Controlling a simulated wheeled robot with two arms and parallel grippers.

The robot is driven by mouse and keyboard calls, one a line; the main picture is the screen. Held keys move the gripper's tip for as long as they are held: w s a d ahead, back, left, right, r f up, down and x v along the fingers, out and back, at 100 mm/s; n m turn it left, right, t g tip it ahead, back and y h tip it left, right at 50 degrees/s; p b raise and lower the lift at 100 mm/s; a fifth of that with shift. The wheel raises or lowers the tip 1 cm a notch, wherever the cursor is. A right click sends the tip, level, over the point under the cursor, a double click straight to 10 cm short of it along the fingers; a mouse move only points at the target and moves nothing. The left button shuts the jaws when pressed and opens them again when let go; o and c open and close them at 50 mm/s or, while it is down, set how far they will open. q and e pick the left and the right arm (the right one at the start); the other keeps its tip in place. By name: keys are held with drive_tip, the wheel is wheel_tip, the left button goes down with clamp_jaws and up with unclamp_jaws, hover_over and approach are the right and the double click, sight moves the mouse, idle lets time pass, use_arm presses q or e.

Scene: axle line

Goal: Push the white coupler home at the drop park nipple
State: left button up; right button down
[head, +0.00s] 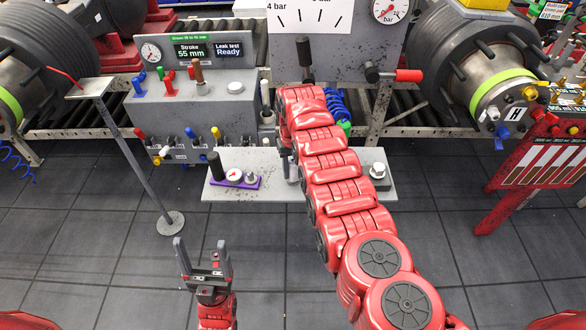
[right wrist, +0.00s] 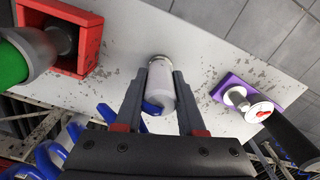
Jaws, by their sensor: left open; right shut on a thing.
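The white coupler (right wrist: 162,78), a white cylinder with a blue end, is clasped between the fingers of my right gripper (right wrist: 160,92) in the right wrist view. A round metal rim (right wrist: 158,59) shows at its far end, against the pale grey shelf. This may be the drop park nipple; how far the coupler sits on it cannot be told. In the head view my right arm hides the coupler, and only part of the right gripper (head: 288,165) shows above the shelf (head: 222,192). My left gripper (head: 203,258) is open and empty, low in front of the shelf.
On the shelf, a purple plate with a gauge (head: 234,178) lies left of my right gripper. A red square holder (right wrist: 88,42) with a green-ended part (right wrist: 12,62) is on its other side. A blue coiled hose (right wrist: 50,155) runs close by. A thin stand (head: 135,155) rises at left.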

drive_tip(key=shift+f, duration=0.3)
drive_tip(key=shift+c, duration=2.1)
unclamp_jaws()
drive_tip(key=shift+r, duration=0.1)
wheel_tip(320, 180, up, 11)
drive_tip(key=b, duration=0.3)
wheel_tip(320, 180, up, 6)
drive_tip(key=p, duration=0.3)
drive_tip(key=shift+r+p, duration=0.15)
drive_tip(key=shift+p, duration=0.2)
